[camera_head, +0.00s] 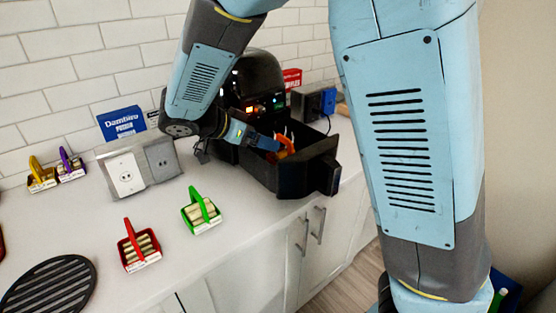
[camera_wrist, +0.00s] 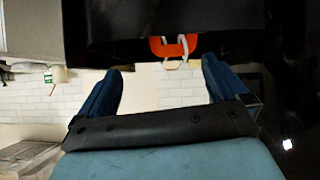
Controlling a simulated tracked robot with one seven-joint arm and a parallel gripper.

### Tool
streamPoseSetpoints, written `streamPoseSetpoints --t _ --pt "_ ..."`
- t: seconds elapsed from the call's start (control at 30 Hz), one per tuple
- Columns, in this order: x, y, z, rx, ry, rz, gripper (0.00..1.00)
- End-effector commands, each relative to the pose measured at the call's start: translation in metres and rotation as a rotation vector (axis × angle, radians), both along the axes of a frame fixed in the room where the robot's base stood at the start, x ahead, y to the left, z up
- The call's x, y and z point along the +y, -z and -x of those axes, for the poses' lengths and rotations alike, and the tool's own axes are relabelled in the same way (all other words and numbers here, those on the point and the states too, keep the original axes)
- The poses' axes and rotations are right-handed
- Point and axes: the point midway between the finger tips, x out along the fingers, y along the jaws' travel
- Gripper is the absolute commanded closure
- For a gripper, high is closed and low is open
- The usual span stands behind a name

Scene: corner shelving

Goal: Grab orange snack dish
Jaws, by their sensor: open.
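The orange snack dish (camera_head: 286,146) is partly visible inside the open drawer of a black air-fryer-like appliance (camera_head: 258,82). It also shows in the wrist view (camera_wrist: 158,48), at the top middle, with a pale strip by it. My gripper (camera_head: 270,143) reaches into the drawer (camera_head: 322,158) from the left, with its blue fingers close to the dish. In the wrist view, the two fingers of my gripper (camera_wrist: 162,68) are spread apart with nothing between them. The dish appears just beyond the fingertips. Whether they touch it I cannot tell.
Green (camera_head: 201,211) and red (camera_head: 139,247) handled baskets stand on the white counter, with yellow (camera_head: 41,177) and purple (camera_head: 71,166) ones behind. A double-socket box (camera_head: 141,169) stands left of the appliance. A black round grill plate (camera_head: 50,285) lies front left.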

Motion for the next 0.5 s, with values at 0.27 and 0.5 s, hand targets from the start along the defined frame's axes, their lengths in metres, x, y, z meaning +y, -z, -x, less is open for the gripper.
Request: streamPoseSetpoints --t 0.27,0.5 --pt "0.028 0.006 -0.001 -0.126 -0.004 0.028 0.00" --pt "0.003 0.023 -0.018 -0.128 -0.002 0.029 0.00"
